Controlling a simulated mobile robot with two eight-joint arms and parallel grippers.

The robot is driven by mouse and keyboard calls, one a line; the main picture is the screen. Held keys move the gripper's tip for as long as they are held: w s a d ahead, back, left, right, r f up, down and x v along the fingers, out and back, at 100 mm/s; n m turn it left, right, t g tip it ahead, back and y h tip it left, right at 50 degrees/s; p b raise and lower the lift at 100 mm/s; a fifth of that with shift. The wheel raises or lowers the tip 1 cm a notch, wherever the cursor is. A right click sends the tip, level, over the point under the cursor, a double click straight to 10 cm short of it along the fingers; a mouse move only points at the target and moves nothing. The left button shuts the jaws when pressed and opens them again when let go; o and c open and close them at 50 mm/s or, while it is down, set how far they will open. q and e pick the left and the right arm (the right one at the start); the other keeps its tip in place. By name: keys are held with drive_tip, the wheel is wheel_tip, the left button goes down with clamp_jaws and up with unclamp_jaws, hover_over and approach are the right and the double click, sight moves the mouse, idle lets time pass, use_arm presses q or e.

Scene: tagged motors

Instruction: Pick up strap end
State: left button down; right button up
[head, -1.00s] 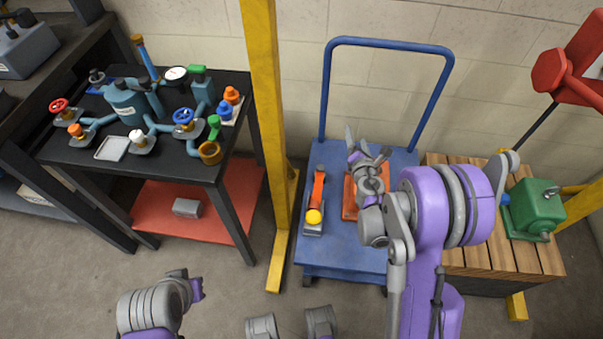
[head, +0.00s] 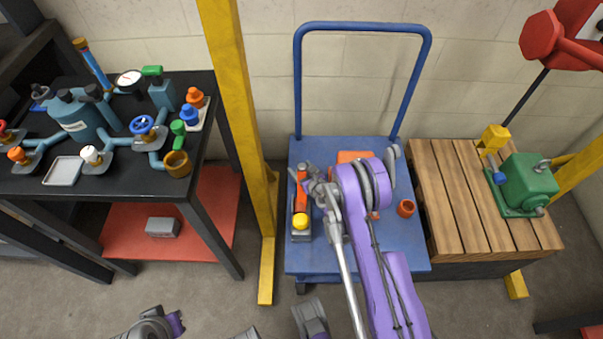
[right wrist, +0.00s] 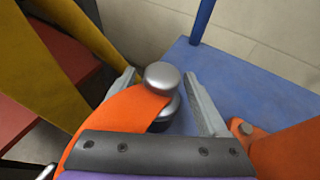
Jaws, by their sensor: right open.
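An orange strap (head: 301,187) lies on the left part of the blue cart (head: 410,250), by a grey block with a yellow ball (head: 300,221). In the right wrist view the orange strap (right wrist: 125,112) runs up to a round grey metal knob (right wrist: 163,75) at its end. My right gripper (head: 305,176) is over the strap's far end. In the right wrist view its open fingers (right wrist: 165,97) stand either side of the knob, with gaps visible. My left gripper (head: 174,322) is at the bottom edge, mostly cut off, away from the cart.
An orange plate (head: 354,157) and an orange ring (head: 406,208) are on the cart, partly near my right arm. A yellow post (head: 232,120) stands left of the cart. A slatted wooden bench (head: 455,205) with a green vise-like device (head: 527,185) is at right.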

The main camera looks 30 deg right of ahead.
drive_tip(key=x, duration=0.2)
drive_tip(key=shift+w+f, duration=0.15)
drive_tip(key=shift+w, duration=0.05)
drive_tip(key=shift+a, duration=0.1)
clamp_jaws()
